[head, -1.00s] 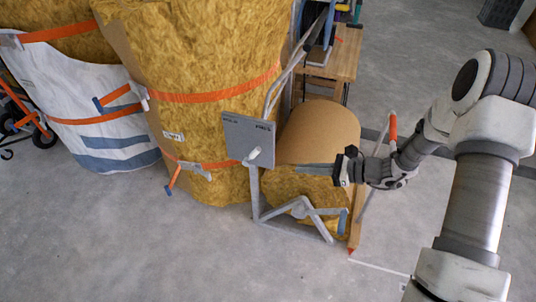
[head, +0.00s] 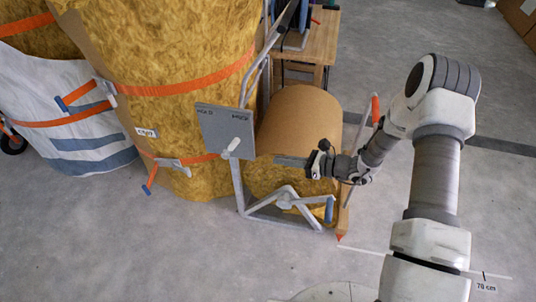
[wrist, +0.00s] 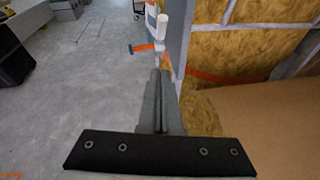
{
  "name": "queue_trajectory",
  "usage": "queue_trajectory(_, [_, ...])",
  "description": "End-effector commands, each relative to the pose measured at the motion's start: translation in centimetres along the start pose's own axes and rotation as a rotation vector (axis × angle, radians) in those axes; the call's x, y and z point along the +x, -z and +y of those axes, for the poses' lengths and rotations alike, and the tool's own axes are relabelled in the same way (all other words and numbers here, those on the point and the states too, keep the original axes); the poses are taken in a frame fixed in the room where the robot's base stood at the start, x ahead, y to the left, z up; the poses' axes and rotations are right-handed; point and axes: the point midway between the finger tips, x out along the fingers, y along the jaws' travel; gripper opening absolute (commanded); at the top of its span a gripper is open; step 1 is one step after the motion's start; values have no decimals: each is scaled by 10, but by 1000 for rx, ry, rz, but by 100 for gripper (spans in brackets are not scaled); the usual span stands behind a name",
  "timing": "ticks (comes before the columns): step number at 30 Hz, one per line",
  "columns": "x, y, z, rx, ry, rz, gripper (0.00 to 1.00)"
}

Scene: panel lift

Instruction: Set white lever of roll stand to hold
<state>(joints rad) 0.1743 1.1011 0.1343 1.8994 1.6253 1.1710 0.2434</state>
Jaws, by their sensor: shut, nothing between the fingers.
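The roll stand's grey panel (head: 222,128) stands upright on a grey tube frame in front of the insulation roll. The short white lever (head: 234,146) sticks out from its lower right part. Small lettering marks the panel's two top corners; the left one looks like HOLD, the right one I cannot read surely. My gripper (head: 277,160) is shut and empty, its fingers pointing left, to the right of the lever and apart from it. In the wrist view, the shut fingertips (wrist: 159,72) point towards the white lever (wrist: 162,24), which stands beyond them beside the panel's edge.
Large yellow insulation rolls (head: 165,60) with orange straps fill the left and back. A brown-topped roll (head: 298,118) lies behind my gripper. The stand's grey feet (head: 285,200) spread over the floor below. A wooden table (head: 318,45) stands behind. Open floor lies in front.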

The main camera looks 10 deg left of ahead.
Motion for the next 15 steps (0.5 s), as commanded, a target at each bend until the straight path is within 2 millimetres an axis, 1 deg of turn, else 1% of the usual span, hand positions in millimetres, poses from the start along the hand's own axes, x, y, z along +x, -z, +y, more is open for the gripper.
queue_trajectory(1, [10, 2, 1, -2, -4, 0, 0])
queue_trajectory(9, [68, 4, 1, -3, -5, 0, 0])
queue_trajectory(13, [93, 4, 1, -3, -4, 0, 0])
queue_trajectory(15, [100, -9, 1, -6, -3, 0, 0])
